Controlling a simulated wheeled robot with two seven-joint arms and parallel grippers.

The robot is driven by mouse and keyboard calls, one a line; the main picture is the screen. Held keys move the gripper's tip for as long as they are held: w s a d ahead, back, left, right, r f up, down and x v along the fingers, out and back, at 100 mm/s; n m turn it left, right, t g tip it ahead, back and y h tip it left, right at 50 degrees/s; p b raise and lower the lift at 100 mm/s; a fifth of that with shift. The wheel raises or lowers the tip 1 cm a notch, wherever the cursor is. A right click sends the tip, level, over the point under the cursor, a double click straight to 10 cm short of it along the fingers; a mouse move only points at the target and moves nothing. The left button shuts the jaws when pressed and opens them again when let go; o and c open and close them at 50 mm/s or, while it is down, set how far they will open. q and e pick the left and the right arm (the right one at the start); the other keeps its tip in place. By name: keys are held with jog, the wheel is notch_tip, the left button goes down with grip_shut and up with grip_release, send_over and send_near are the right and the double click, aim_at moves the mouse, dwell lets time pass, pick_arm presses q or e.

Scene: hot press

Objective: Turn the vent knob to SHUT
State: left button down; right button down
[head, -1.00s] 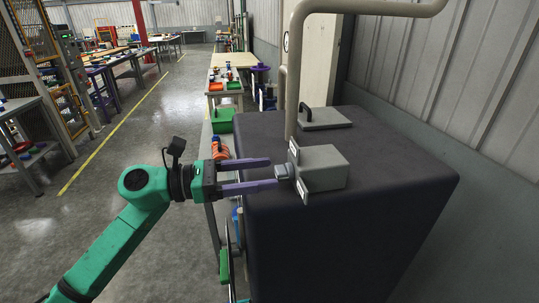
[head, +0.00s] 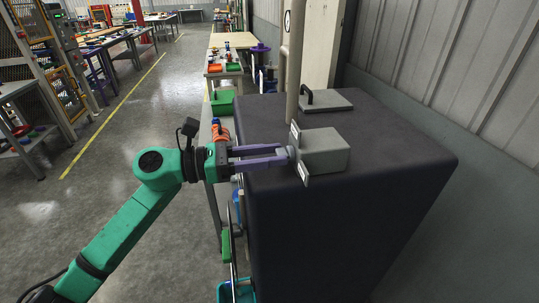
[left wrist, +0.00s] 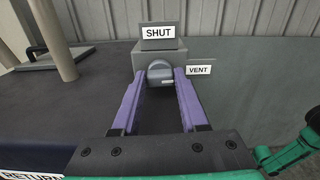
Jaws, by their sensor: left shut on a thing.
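The vent knob (left wrist: 160,72) is a small grey knob on the front of a light grey box (head: 325,150) on top of the dark press body (head: 340,210). A SHUT sign (left wrist: 160,31) stands above the knob and a VENT sign (left wrist: 199,70) is at its right in the left wrist view. My left gripper (head: 284,155) has its purple fingers closed on the knob, one on each side; they also show in the left wrist view (left wrist: 162,84). I cannot tell surely which sign the knob points to. My right gripper is not in view.
A thick beige pipe (head: 293,75) rises just behind the box. A flat grey plate with a dark handle (head: 322,100) lies further back on the press. A green bin (head: 223,103) stands left of the press.

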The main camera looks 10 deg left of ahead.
pick_arm(q)
jog(key=n, duration=0.2)
jog(key=shift+n+b, duration=0.3)
jog(key=shift+b, duration=0.1)
jog(key=shift+w+n, duration=0.15)
jog(key=shift+n, duration=1.65)
jog(key=shift+c, duration=2.2)
grip_release()
